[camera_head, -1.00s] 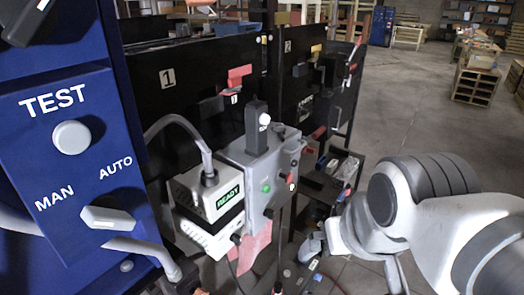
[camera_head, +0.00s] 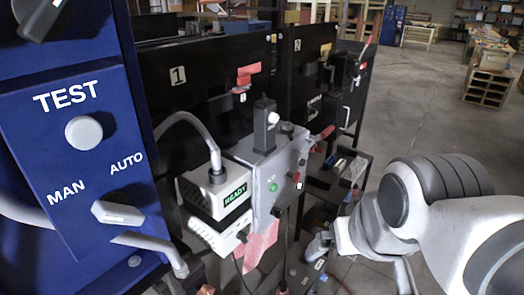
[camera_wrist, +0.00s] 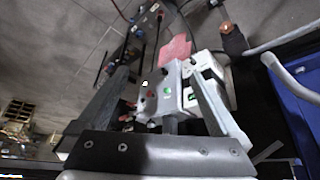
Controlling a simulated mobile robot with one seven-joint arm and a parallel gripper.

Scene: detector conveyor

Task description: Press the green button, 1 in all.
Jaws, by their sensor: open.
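The green button (camera_head: 273,187) is small and round, on the face of a grey control box (camera_head: 262,158) in the middle of the head view. It also shows in the wrist view (camera_wrist: 167,91), between my fingers and beyond them. A red button (camera_head: 297,177) sits to its right on the same box. My gripper (camera_wrist: 158,74) is open and empty, its two fingers spread to either side of the box in the wrist view. It appears apart from the button; the exact distance cannot be told.
A white unit with a lit READY display (camera_head: 235,194) adjoins the grey box on the left. A blue panel (camera_head: 75,165) with a TEST button and MAN/AUTO switch stands at the near left. A red tag (camera_head: 262,243) hangs below. Open floor (camera_head: 420,90) lies at the right.

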